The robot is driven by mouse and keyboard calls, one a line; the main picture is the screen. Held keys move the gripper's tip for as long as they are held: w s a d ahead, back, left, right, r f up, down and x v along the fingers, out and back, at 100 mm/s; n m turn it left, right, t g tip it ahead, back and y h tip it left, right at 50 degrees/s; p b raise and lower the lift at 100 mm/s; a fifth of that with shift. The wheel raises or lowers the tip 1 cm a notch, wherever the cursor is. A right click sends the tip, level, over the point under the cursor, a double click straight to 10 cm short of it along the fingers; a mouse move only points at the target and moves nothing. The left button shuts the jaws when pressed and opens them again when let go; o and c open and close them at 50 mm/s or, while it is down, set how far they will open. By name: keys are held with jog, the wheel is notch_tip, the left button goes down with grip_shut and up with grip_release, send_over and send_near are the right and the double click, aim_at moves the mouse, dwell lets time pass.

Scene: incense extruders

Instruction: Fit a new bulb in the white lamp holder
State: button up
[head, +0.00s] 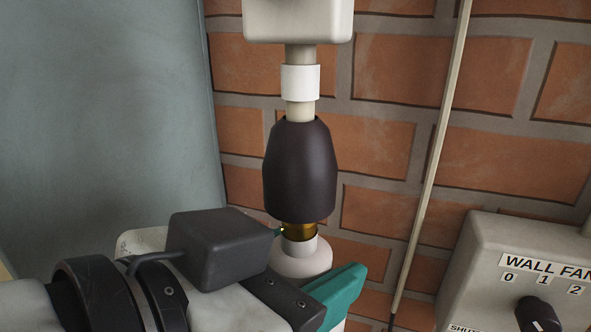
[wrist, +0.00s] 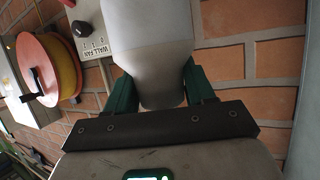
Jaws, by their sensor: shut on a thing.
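The lamp holder (head: 299,170) is a dark, near-black socket with a white band (head: 300,83) on its stem, hanging mouth down from a pale box. A white bulb (head: 302,262) with a brass cap stands upright below it. The cap shows at the holder's lower rim; I cannot tell whether its top is inside. My gripper (head: 335,290) reaches in from the lower left, its teal fingers at the bulb. In the wrist view the bulb (wrist: 155,45) sits between both fingers of my gripper (wrist: 158,85), which are shut on it. The holder is hidden there.
A beige switch box (head: 480,260) marked WALL FAN, with a black knob, is at the lower right. A thin pale rod (head: 430,170) runs down the brick wall right of the holder. A grey panel (head: 100,120) fills the left. The wrist view shows an orange reel (wrist: 45,68).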

jog(key=shift+r+p, duration=0.65)
jog(key=shift+r, duration=0.3)
dwell(0.7)
jog(key=shift+n+t+y, duration=0.4)
jog(key=shift+n+y, duration=0.1)
jog(key=shift+r, duration=0.1)
jog(key=shift+n+t+y, duration=0.3)
jog(key=shift+n, duration=0.1)
jog(key=shift+n+y, duration=0.3)
jog(key=shift+r+t, duration=0.1)
jog(key=shift+t, duration=0.2)
jog(key=shift+s+d+y, duration=0.1)
jog(key=shift+y, duration=0.2)
